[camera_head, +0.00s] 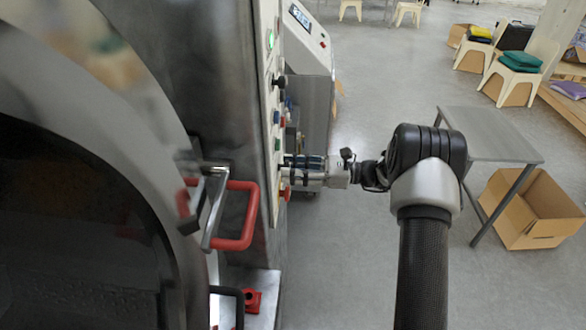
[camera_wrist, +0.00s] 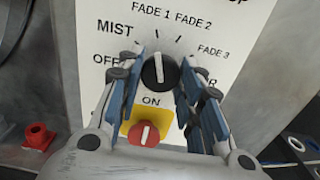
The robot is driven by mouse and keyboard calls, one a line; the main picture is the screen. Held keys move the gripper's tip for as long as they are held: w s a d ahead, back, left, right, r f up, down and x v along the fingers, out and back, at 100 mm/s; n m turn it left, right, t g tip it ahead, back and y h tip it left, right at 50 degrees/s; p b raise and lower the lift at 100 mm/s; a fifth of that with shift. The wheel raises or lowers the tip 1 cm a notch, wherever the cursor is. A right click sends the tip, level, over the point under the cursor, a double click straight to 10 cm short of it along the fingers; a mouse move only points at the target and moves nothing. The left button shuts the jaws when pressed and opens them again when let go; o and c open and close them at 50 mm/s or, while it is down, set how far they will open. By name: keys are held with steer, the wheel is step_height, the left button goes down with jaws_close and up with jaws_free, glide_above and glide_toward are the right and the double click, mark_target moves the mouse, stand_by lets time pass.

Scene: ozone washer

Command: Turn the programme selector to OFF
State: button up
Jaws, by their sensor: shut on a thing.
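The programme selector (camera_wrist: 160,76) is a round black knob with a white pointer line on the white control panel (camera_wrist: 250,12). In the wrist view its line points almost straight up, slightly left, toward the FADE 1 side. OFF (camera_wrist: 105,60) is printed to its left, MIST above that, and FADE 2 and FADE 3 to the upper right. My gripper (camera_wrist: 160,80) has its blue-padded fingers on both sides of the knob and is shut on it. In the head view my gripper (camera_head: 290,168) reaches the panel from the right; the selector is hidden there.
The washer's red door handle (camera_head: 238,242) sticks out left of my gripper. A grey table (camera_head: 490,125) and an open cardboard box (camera_head: 530,235) stand right of my arm.

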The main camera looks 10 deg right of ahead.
steer(key=shift+n, duration=0.3)
steer(key=shift+w+n+b, duration=0.1)
steer(key=shift+n+b, duration=6.8)
steer(key=shift+n, duration=0.7)
steer(key=shift+r, duration=0.1)
steer(key=o, duration=1.1)
steer(key=shift+c, duration=0.2)
